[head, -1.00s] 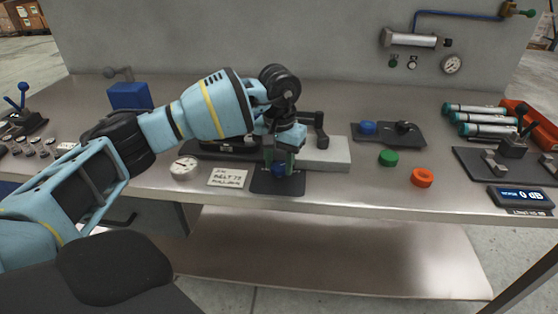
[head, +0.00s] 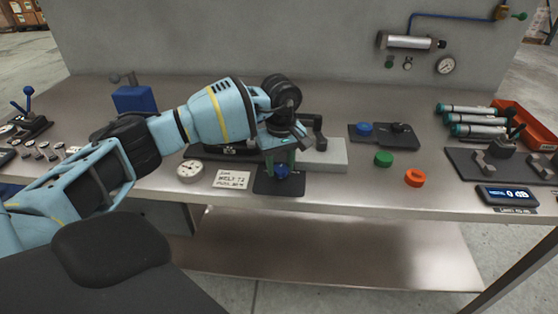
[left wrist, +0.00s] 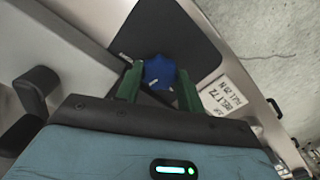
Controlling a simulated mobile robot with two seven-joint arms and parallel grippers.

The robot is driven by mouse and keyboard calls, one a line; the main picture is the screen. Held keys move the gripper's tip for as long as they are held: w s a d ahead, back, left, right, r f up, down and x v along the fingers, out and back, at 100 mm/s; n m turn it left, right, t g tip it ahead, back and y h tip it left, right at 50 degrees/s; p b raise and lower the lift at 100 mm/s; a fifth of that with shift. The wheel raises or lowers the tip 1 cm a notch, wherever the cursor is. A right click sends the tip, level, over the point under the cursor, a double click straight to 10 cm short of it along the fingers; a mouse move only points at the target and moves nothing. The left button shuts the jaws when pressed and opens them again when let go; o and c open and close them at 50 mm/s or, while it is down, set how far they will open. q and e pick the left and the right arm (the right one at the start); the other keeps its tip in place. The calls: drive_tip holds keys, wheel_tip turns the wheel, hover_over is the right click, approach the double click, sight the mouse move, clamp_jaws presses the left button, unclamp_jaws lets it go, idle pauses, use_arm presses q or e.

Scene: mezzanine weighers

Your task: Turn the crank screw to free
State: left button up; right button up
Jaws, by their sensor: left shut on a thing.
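My left gripper (head: 282,163) reaches down at the front middle of the bench. Its green fingers are shut on a blue knob (head: 282,173) that stands on a small dark plate (head: 266,186). In the left wrist view the blue knob (left wrist: 160,73) sits between the two green fingertips (left wrist: 158,85), over the dark plate (left wrist: 185,25). A dark crank handle (head: 319,135) stands behind and right of the gripper, by a light grey block (head: 328,158). The dark crank handle shows at the left of the left wrist view (left wrist: 36,92). My right gripper is not in view.
A round dial (head: 189,170) and a written card (head: 232,179) lie left of the plate. Right are a dark plate with a blue knob (head: 364,128), a green cap (head: 383,159), an orange ring (head: 415,177) and a display (head: 507,196). The bench's front edge is close.

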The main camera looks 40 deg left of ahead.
sight(280, 168)
use_arm(q)
drive_tip(key=n+p, duration=0.1)
drive_tip(key=n, duration=0.2)
drive_tip(key=shift+r+n, duration=0.1)
drive_tip(key=shift+n, duration=0.3)
drive_tip(key=n+p, duration=0.2)
drive_tip(key=n, duration=0.2)
drive_tip(key=shift+n, duration=0.3)
drive_tip(key=n+p, duration=0.1)
drive_tip(key=n, duration=0.2)
drive_tip(key=shift+n, duration=0.4)
drive_tip(key=shift+n+p, duration=0.3)
drive_tip(key=shift+n, duration=0.5)
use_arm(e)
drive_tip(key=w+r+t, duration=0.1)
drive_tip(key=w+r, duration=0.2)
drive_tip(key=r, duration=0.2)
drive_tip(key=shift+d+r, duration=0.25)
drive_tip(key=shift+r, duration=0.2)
use_arm(q)
drive_tip(key=o, duration=1)
drive_tip(key=shift+r, duration=3.8)
